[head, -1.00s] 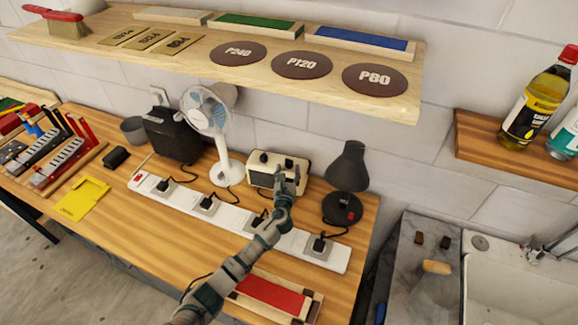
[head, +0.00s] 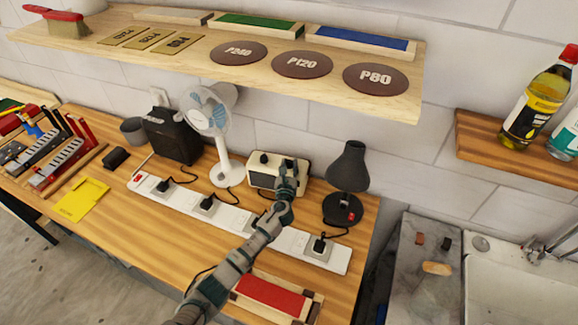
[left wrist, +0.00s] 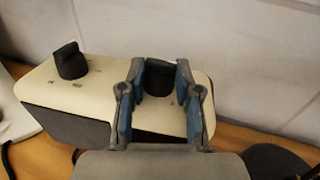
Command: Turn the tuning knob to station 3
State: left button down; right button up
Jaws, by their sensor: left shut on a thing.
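A cream radio (head: 262,180) with a dark front stands at the back of the bench. It also fills the left of the left wrist view (left wrist: 40,88). Two black knobs sit on its top. The left knob (left wrist: 70,62) is free; it shows in the head view too (head: 264,158). My left gripper (left wrist: 154,88) has its blue-padded fingers on both sides of the right knob (left wrist: 160,75) and is shut on it. In the head view this gripper (head: 287,166) covers most of that knob. Small marks on the radio top are too small to read. My right gripper is not in view.
A white fan (head: 212,125) stands left of the radio and a dark lamp (head: 347,175) right of it. A white power strip (head: 230,216) with several plugs runs in front. A wooden shelf (head: 150,58) hangs above. A red sanding block (head: 272,294) lies at the front.

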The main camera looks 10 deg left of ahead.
pick_arm(q)
jog(key=shift+a+m+h+p, duration=0.1)
jog(key=shift+m+h+p, duration=0.35)
jog(key=shift+h, duration=0.35)
jog(key=shift+a+m+h, duration=0.1)
jog(key=shift+m+h, duration=0.55)
jog(key=shift+h, duration=0.25)
jog(key=m+h, duration=0.1)
jog(key=h, duration=0.1)
jog(key=shift+a+f+m+g+h, duration=0.1)
jog(key=shift+a+m+g+h, duration=0.05)
jog(key=shift+m+g+h, duration=0.2)
jog(key=shift+w+f+m+h+b, duration=0.1)
jog(key=shift+m+h+b, duration=0.25)
jog(key=shift+h, duration=0.2)
jog(key=m+g+h+b, duration=0.1)
jog(key=h+b, duration=0.1)
jog(key=m+g+h+b, duration=0.1)
jog(key=h+b, duration=0.1)
jog(key=shift+a+f+m, duration=0.15)
jog(key=shift+m, duration=0.25)
jog(key=shift+m+g+h+b, duration=0.5)
jog(key=shift+h+b, duration=0.1)
jog(key=shift+b, duration=0.25)
jog(key=shift+r, duration=0.25)
